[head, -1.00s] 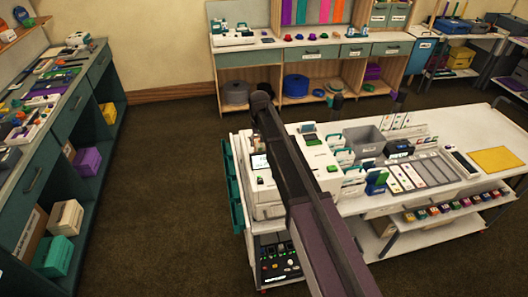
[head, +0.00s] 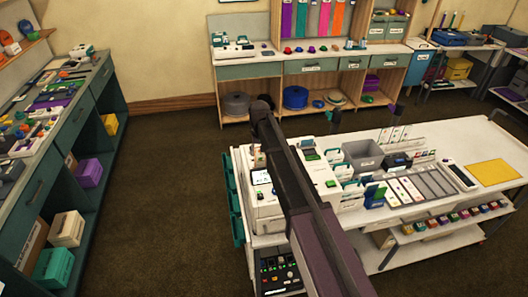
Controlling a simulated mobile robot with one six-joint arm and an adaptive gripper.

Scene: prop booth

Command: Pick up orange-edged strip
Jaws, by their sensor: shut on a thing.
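My arm crosses the middle of the head view, and its far end is beside the left end of the white cart (head: 445,212). My gripper is hidden behind the arm, so neither its jaws nor anything in them shows. Several pale flat strips (head: 404,191) lie in a row on the cart, beside grey slots that look bare. Several more strips or cards (head: 396,135) stand upright at the cart's back. Edge colours are too small to read, and I cannot pick out the orange-edged strip.
A grey bin (head: 362,155) and a yellow mat (head: 494,172) are on the cart. White devices (head: 317,165) stand at its left end. A cluttered teal bench (head: 45,180) runs along the left. A wooden workbench (head: 300,62) stands at the back. The brown floor between is open.

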